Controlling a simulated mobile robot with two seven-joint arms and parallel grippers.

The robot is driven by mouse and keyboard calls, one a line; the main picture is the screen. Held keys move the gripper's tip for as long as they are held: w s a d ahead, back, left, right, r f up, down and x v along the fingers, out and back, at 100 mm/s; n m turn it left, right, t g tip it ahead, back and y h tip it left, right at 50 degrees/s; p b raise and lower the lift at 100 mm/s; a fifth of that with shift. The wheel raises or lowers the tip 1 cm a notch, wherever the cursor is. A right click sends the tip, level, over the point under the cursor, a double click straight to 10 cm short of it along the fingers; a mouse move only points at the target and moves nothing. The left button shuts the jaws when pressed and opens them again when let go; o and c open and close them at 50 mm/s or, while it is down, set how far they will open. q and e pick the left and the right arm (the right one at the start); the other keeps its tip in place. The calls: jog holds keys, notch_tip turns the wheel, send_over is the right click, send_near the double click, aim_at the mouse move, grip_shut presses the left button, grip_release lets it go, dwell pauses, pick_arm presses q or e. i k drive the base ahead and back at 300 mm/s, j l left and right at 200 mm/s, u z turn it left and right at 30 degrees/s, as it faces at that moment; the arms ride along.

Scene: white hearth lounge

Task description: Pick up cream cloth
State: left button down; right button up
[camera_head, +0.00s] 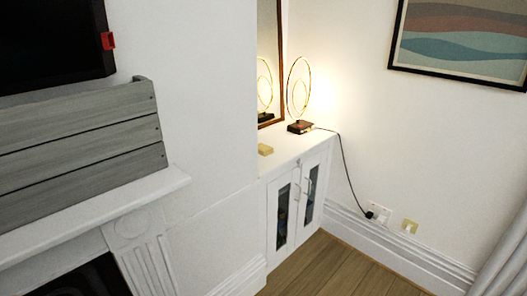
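A small flat cream-yellow piece (265,149) lies on the white cabinet top, near its left end. It may be the cream cloth, but it is too small to tell. No other cream cloth shows. Neither of my grippers is in view.
The white cabinet (283,219) stands in the alcove with its two glass doors shut. A lit ring lamp (299,126) stands on it by a mirror (268,65), its cord running to a wall socket (378,212). A mantel (95,213) bearing a grey slatted box (80,140) juts out left. Wooden floor (335,270) is clear.

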aim_at(265, 150)
jog(key=u, duration=1.35)
jog(key=z, duration=1.35)
jog(key=u, duration=0.45)
jog(key=i+l+u, duration=0.3)
jog(key=l+u, duration=0.15)
jog(key=i+l+u, duration=0.2)
jog(key=l, duration=0.2)
jog(key=i+l+u, duration=0.15)
jog(key=l, duration=0.45)
jog(key=i+l+u, duration=0.15)
jog(key=l, duration=0.45)
jog(key=l+u, duration=0.1)
jog(key=l, duration=0.5)
jog(key=i, duration=0.05)
